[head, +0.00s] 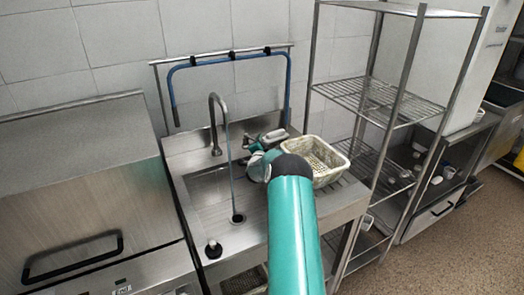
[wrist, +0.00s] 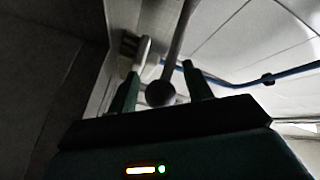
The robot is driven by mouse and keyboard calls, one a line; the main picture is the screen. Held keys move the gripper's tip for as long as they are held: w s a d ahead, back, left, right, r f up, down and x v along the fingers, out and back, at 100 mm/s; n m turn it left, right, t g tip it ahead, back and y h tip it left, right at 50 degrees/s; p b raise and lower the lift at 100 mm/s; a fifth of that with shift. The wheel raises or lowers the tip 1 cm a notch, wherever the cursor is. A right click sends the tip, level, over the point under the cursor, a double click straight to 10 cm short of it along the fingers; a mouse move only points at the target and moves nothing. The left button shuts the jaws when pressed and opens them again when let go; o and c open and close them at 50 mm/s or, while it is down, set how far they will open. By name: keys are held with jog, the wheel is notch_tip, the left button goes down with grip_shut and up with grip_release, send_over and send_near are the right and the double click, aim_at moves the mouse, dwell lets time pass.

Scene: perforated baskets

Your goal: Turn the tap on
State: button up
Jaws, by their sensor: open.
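The tap (head: 214,122) is a grey gooseneck spout at the back left of the steel sink (head: 205,190). A thin blue-grey line runs from its spout to the drain; I cannot tell whether it is water. My gripper (head: 250,146) is at the back of the sink, right of the spout, partly hidden by my arm. In the wrist view my gripper (wrist: 162,84) is open, its two dark fingers apart. A dark round knob (wrist: 160,94) on a grey rod shows between the fingertips; contact is unclear.
A perforated cream basket (head: 325,172) stands right of my gripper. A blue pipe (head: 222,58) runs along the wall; it also shows in the wrist view (wrist: 240,82). A wire shelf rack (head: 372,98) stands at right. A black knob (head: 213,249) sits on the sink's front left.

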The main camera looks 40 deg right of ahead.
jog(key=v, duration=1.3)
jog(key=shift+s+a, duration=0.2)
jog(key=shift+c, duration=0.2)
